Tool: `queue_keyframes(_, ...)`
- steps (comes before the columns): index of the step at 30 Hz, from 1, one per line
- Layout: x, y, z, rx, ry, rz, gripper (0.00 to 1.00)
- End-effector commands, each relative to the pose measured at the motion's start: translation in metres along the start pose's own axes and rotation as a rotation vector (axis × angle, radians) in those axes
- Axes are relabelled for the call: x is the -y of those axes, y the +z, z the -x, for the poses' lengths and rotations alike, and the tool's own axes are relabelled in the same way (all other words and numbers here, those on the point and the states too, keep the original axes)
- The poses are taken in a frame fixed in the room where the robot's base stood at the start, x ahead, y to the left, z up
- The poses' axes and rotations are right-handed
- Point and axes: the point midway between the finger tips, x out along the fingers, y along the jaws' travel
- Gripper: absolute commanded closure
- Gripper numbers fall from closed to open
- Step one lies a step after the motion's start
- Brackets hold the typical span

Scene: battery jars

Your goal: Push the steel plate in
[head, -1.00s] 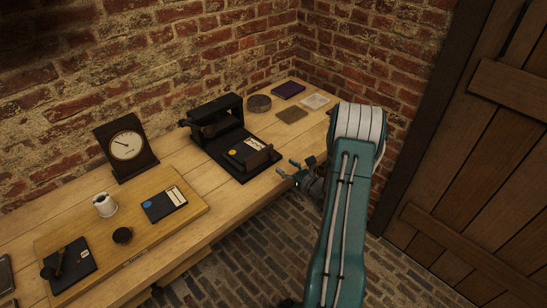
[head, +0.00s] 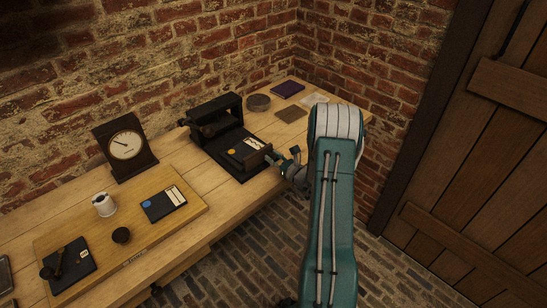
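A black press-like device (head: 215,118) stands on the wooden bench with a flat black bed (head: 222,152) reaching toward the bench's front edge. On the bed lies a small plate-like piece (head: 240,153) with a pale label and an orange dot. A dark brown block (head: 256,158) stands at its outer end. I cannot tell which part is the steel plate. My gripper (head: 281,162) is at the front edge of the bench, just right of the block, seemingly at or very near it. Its fingers are small and partly hidden by my arm, so contact and opening are unclear.
A dial clock (head: 126,145) stands left of the device. A round tin (head: 258,103), a purple box (head: 288,89) and flat squares (head: 291,114) lie behind right.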

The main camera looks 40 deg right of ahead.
Motion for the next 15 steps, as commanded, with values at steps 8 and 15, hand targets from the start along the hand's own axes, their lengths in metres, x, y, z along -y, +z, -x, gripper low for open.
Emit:
queue_keyframes(8, 0.001, 0.0, -0.029, 0.0, 0.001, 0.003, 1.0)
queue_keyframes(15, 0.001, 0.001, -0.044, 0.001, -0.003, 0.001, 1.0)
